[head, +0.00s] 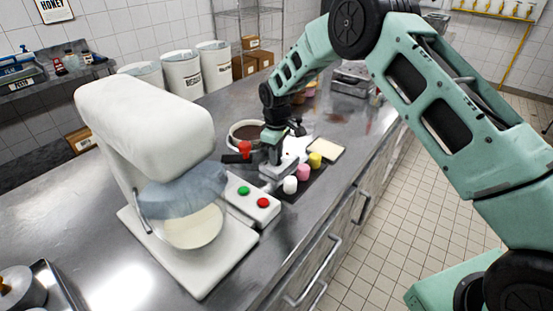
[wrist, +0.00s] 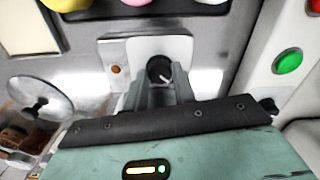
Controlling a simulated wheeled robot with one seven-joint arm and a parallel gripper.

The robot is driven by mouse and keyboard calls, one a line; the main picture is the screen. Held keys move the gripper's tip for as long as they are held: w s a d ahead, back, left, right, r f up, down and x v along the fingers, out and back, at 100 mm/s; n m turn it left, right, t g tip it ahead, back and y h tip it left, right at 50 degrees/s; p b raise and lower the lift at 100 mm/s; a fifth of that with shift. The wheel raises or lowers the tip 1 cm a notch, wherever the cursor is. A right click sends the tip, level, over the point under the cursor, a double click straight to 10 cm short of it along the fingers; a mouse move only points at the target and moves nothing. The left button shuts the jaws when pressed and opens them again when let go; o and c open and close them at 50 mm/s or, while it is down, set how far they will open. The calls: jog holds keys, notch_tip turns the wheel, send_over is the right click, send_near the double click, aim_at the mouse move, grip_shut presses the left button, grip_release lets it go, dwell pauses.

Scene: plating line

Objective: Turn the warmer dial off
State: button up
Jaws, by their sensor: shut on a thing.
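The warmer (wrist: 190,50) shows in the wrist view as a pale metal box front with a round black dial (wrist: 158,68). The dial carries a white pointer mark that slants down to the right. A small orange lamp (wrist: 116,70) sits left of the dial; I cannot tell if it is lit. My gripper (wrist: 160,88) is at the dial, with a finger on each side, shut on it. In the head view my gripper (head: 271,156) reaches down at the warmer (head: 278,172), and the arm hides the dial there.
A white mixer (head: 150,115) with a bowl stands left of the gripper. A control box (head: 250,201) with green and red buttons lies close by. White, pink and yellow pieces stand on a dark mat (head: 316,184). A pot of dark liquid (head: 247,131) is behind.

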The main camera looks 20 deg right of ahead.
jog(key=shift+n+b, duration=0.45)
jog(key=shift+n, duration=0.65)
jog(key=o, duration=1)
notch_tip(320, 180, up, 17)
jog(key=b, duration=0.4)
jog(key=shift+r, duration=0.2)
